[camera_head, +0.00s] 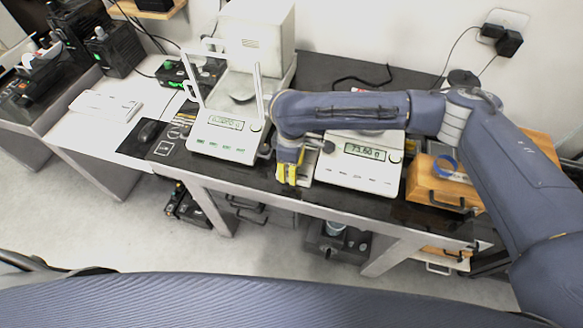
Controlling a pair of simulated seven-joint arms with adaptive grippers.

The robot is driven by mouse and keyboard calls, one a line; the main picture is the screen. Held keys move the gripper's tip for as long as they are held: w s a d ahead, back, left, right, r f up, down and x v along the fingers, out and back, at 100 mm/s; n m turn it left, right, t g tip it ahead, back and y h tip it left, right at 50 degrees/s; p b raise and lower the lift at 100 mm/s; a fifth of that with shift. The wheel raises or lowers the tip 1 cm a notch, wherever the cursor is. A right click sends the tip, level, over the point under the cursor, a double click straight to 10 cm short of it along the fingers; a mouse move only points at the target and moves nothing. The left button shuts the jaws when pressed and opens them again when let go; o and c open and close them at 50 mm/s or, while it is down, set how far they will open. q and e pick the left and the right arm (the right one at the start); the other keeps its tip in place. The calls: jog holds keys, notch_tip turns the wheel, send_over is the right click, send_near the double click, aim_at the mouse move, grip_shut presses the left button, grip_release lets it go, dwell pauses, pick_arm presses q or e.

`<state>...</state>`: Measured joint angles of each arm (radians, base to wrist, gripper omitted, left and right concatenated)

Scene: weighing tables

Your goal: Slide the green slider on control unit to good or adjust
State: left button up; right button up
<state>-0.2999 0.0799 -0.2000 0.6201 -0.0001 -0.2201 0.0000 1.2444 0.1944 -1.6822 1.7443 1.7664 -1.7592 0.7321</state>
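A black device with green parts (172,76) sits at the back, left of the first balance. It may be the control unit, but it is partly hidden by the balance's frame, and I cannot make out a slider or its labels. Another black box (118,52) with a small green spot stands further left. My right gripper (287,175) has yellow fingertips pointing down near the front edge of the dark table, between the two balances and well to the right of both black devices. Its fingertips look close together, but whether they are shut is unclear. My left gripper is out of view.
A balance with a glass-door frame (222,146) stands left of my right gripper. A second balance (358,178), reading about 73.60 g, stands right of it. A wooden drawer box (437,190) is further right.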

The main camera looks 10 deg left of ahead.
grip_shut()
dwell(0.6)
